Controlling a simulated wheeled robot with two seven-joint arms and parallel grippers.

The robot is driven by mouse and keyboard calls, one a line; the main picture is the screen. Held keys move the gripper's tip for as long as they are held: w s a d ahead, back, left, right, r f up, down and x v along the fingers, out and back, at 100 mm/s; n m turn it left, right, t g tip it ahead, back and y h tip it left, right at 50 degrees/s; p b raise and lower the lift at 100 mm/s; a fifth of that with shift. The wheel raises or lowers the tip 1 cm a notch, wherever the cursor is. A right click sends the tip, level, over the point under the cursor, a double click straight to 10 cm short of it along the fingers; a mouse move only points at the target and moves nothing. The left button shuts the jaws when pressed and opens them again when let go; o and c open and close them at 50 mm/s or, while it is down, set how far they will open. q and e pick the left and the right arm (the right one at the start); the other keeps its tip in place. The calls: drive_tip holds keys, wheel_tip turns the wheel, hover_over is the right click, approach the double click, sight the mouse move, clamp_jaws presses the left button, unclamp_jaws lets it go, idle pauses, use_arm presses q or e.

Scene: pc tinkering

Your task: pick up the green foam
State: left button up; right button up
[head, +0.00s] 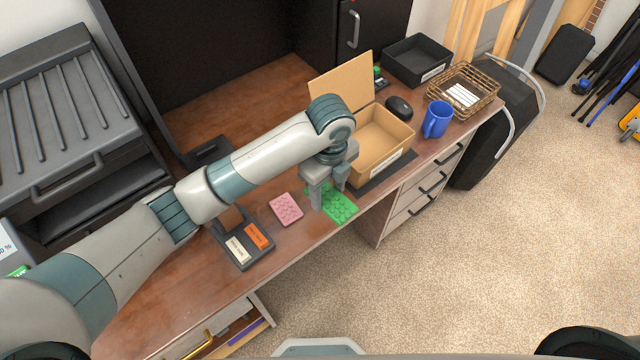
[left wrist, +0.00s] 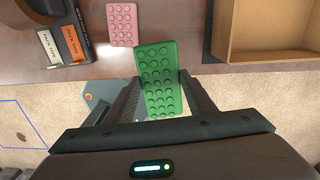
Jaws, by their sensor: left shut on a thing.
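The green foam (head: 340,206) is a flat bumpy sheet at the front edge of the desk. My left gripper (head: 329,198) is over it, and the foam shows between its fingers. In the left wrist view the green foam (left wrist: 160,78) lies between the two fingers of the left gripper (left wrist: 161,100), which is shut on it. I cannot tell whether the foam still touches the desk. My right gripper is not in view.
A pink foam sheet (head: 286,208) lies to the left. An open cardboard box (head: 381,140) stands behind on the right, near a blue mug (head: 437,119), a black mouse (head: 399,107) and a wire basket (head: 463,90). A dark stand (head: 241,246) with labelled blocks is at the left.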

use_arm(q)
drive_tip(key=shift+s+d+r, duration=0.25)
drive_tip(key=shift+s+r, duration=0.15)
drive_tip(key=shift+s, duration=0.15)
drive_tip(key=shift+s+d+r, duration=0.2)
drive_tip(key=shift+s+r, duration=0.15)
drive_tip(key=shift+s, duration=0.2)
drive_tip(key=shift+w+a, duration=0.1)
